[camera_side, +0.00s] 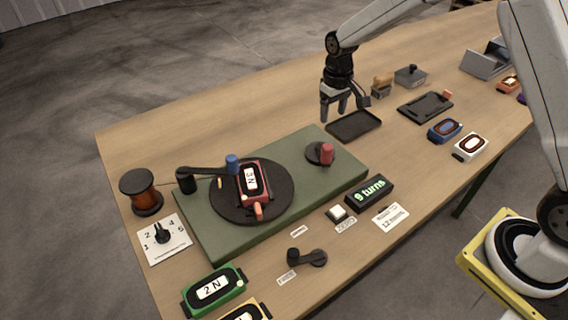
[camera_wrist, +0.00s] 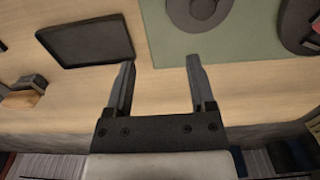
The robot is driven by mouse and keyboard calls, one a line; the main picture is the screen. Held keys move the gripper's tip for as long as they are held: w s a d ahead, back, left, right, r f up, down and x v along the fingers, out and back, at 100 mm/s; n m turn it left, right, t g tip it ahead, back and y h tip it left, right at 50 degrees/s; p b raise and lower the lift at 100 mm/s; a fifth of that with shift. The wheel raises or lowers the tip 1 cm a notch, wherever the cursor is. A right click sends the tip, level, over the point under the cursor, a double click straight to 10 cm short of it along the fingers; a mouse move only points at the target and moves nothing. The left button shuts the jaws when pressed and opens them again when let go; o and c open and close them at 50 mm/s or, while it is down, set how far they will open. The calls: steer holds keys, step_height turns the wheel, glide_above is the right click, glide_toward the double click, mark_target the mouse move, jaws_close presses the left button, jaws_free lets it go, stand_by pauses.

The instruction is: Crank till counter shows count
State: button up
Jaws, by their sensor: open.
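The counter (camera_side: 370,193) is a black box whose green display reads "9 turns". A white card (camera_side: 391,218) beside it shows a 12; its other words are too small to read surely. A small crank with a red knob (camera_side: 327,152) stands on a dark disc at the right end of the green board (camera_side: 300,190). The disc also shows at the top of the wrist view (camera_wrist: 198,8); its knob is not clear there. My gripper (camera_side: 345,112) is open and empty, above the table near the black tray (camera_side: 338,132), apart from the crank.
A black turntable (camera_side: 225,211) carries a red device (camera_side: 264,195), with a blue-knobbed arm (camera_side: 232,163) beside it. A white button (camera_side: 338,213), black lever (camera_side: 307,257), dial card (camera_side: 164,240) and amber spool (camera_side: 143,193) stand around the board. Several devices lie at right.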

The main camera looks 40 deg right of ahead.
steer(key=shift+r, duration=2.6)
steer(key=s+a+f+t, duration=0.1)
steer(key=s+f+t, duration=0.1)
steer(key=s, duration=1.9)
steer(key=shift+a+f+t, duration=0.15)
steer(key=shift+a+t, duration=0.1)
steer(key=shift+t, duration=0.05)
steer(key=shift+o, duration=0.4)
steer(key=w+a+r+g, duration=0.1)
steer(key=w+a+r, duration=0.2)
steer(key=w, duration=0.4)
steer(key=w+a+r+g, duration=0.1)
steer(key=w+a+r, duration=0.3)
steer(key=w, duration=0.3)
steer(key=shift+w+a+r+g, duration=0.15)
steer(key=shift+w+g, duration=0.15)
steer(key=shift+w, duration=0.1)
